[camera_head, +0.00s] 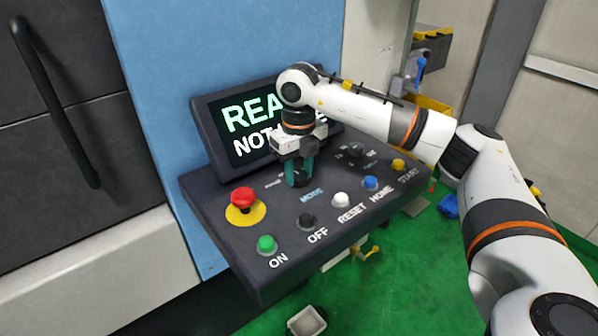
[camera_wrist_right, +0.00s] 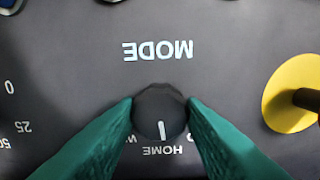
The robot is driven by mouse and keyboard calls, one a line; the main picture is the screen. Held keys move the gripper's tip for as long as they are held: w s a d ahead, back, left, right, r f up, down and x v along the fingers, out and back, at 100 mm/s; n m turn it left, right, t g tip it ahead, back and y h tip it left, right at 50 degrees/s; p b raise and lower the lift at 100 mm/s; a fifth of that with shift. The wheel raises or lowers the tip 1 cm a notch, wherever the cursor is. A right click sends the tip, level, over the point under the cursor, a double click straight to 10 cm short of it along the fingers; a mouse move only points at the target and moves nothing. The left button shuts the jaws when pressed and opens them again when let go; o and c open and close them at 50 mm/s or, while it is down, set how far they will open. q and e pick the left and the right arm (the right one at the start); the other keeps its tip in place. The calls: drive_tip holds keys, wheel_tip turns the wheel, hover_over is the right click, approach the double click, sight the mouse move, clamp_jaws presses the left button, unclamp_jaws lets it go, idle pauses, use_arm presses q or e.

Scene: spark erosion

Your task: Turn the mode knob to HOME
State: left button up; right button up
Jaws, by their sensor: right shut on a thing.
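The black mode knob (camera_head: 298,179) sits on the sloped control panel, just above the MODE label (camera_head: 311,196). My right gripper (camera_head: 299,168) reaches down from above, with its green fingers shut on the knob's two sides. In the right wrist view the knob (camera_wrist_right: 160,108) is between the fingertips of my gripper (camera_wrist_right: 160,112). Its white pointer line (camera_wrist_right: 162,130) points at the HOME label (camera_wrist_right: 162,150), with other labels beside it partly hidden by the fingers. My left gripper is not in view.
The panel (camera_head: 225,213) holds a red emergency stop (camera_head: 243,199), a green ON button (camera_head: 266,244), a black OFF button (camera_head: 307,221), white RESET (camera_head: 340,200), blue HOME (camera_head: 371,183) and yellow START (camera_head: 398,165). A second knob (camera_head: 355,151) is right of my gripper. The screen (camera_head: 240,135) stands behind, partly hidden.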

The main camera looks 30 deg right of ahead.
sight(299, 174)
drive_tip(key=shift+r+m, duration=0.1)
drive_tip(key=shift+m, duration=0.4)
drive_tip(key=shift+w, duration=0.1)
drive_tip(key=o, duration=1)
drive_tip(key=shift+r+b, duration=0.3)
drive_tip(key=shift+r, duration=0.1)
wheel_tip(299, 174, up, 7)
drive_tip(key=shift+f+b, duration=0.1)
drive_tip(key=shift+b, duration=0.65)
drive_tip(key=shift+r+p, duration=0.5)
drive_tip(key=shift+r, duration=1.7)
